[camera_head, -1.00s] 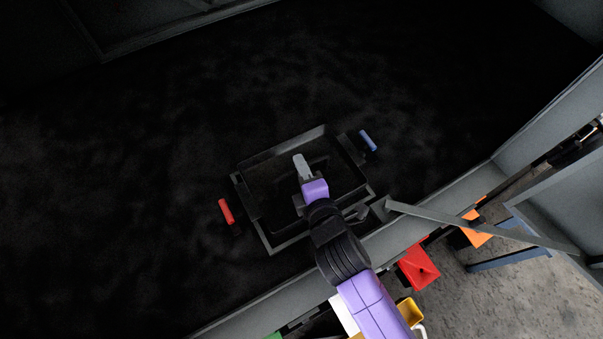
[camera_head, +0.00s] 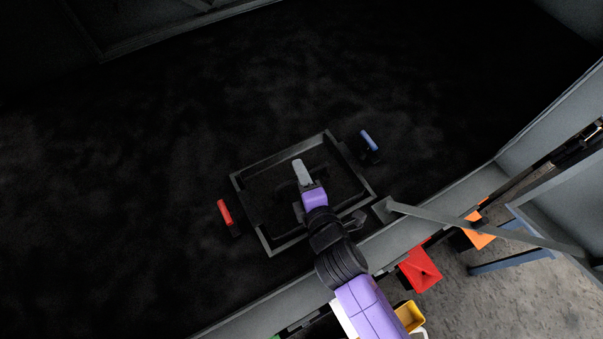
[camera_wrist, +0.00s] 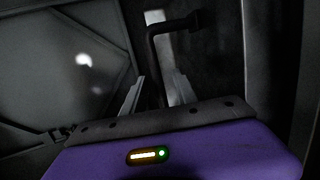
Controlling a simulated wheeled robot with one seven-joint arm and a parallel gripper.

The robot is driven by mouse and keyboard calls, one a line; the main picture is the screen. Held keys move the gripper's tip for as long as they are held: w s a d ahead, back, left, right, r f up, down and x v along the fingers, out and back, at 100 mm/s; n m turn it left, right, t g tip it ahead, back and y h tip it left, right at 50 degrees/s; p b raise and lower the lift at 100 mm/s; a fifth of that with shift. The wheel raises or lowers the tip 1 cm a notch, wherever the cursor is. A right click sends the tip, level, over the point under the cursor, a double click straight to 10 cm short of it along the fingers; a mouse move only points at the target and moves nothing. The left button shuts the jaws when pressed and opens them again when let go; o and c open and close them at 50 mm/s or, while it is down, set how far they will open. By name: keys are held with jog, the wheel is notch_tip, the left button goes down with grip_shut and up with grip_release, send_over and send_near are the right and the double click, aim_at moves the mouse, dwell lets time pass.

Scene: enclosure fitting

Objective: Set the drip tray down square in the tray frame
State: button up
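The drip tray (camera_head: 262,198) is dark and shallow. In the head view it lies inside the grey tray frame (camera_head: 285,246), its sides about parallel with the frame's; dim light hides the exact seating. My gripper (camera_head: 301,173) is over the middle of the tray. In the wrist view, my gripper's (camera_wrist: 158,92) two pale fingers stand apart on either side of the tray's dark bent handle (camera_wrist: 153,65). Gaps show between handle and fingers. The fingertips' contact, if any, is hard to see.
A red-topped piece (camera_head: 226,213) stands left of the frame and a blue-topped piece (camera_head: 369,144) right of it. A grey enclosure wall (camera_head: 440,207) with a slanting bar (camera_head: 470,224) runs along the near side. The dark floor beyond the frame is clear.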

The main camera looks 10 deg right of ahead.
jog(key=shift+r, duration=0.25)
jog(key=v, duration=1.2)
jog(key=shift+p, duration=0.3)
jog(key=shift+s+d, duration=0.2)
jog(key=shift+d, duration=0.05)
jog(key=s+d+r+m+h, duration=0.1)
jog(key=s+d+r+m, duration=0.4)
jog(key=s+m, duration=0.5)
jog(key=s+d+r+m+h, duration=0.1)
jog(key=s+d+r+m, duration=0.5)
jog(key=s+d+m, duration=0.2)
jog(key=s+m, duration=0.2)
jog(key=m, duration=0.1)
jog(key=shift+r+t+h, duration=0.3)
jog(key=shift+t+h, duration=0.1)
jog(key=shift+d, duration=0.1)
